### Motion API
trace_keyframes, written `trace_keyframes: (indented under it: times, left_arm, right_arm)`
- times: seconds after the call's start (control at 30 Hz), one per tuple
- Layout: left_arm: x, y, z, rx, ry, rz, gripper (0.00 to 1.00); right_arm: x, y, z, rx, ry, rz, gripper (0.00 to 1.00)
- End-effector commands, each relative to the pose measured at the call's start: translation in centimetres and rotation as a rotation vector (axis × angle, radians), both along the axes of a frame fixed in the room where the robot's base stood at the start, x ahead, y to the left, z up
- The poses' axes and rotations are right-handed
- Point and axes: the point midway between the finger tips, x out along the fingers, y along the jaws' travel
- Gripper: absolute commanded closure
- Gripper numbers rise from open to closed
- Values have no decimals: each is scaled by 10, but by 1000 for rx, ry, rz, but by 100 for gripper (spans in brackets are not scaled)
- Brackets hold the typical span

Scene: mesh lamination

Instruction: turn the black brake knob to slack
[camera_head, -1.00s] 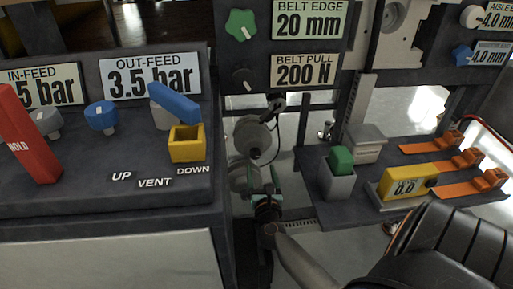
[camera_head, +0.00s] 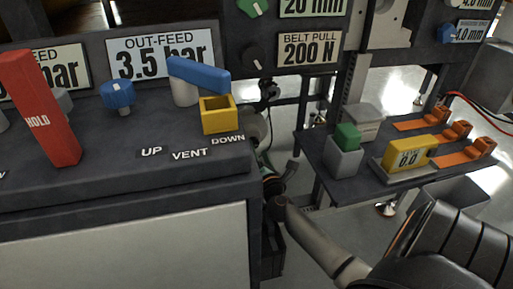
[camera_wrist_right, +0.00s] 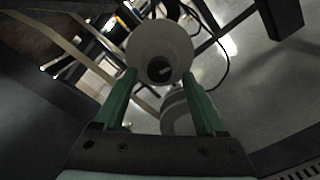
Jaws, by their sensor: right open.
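I see no contact between fingers and knob. In the head view my right gripper (camera_head: 270,183) is low beside the console, partly hidden by it. The knob cannot be made out there. Another black knob (camera_head: 254,57) sits left of the BELT PULL label. My left gripper is not in view.
The dark console (camera_head: 110,175) with a red lever (camera_head: 40,110), blue lever (camera_head: 198,76) and yellow block (camera_head: 219,115) stands left of my right arm. A shelf (camera_head: 330,185) with a green-topped block (camera_head: 346,137) and yellow gauge (camera_head: 405,153) lies to the right.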

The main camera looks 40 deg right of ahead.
Motion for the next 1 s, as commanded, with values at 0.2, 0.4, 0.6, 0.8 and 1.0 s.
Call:
trace_keyframes:
  times: [0.2,0.4,0.6,0.8,1.0]
  left_arm:
    - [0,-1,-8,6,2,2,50]
    - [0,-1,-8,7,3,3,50]
    - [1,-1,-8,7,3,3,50]
    - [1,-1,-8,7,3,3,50]
    - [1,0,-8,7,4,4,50]
  right_arm:
    - [22,-12,-1,-3,0,-1,27]
    - [26,-15,-1,-1,2,-1,27]
    - [26,-14,0,-2,2,-1,33]
    - [26,-14,0,-2,2,-1,55]
    - [26,-14,-1,-2,3,-1,78]
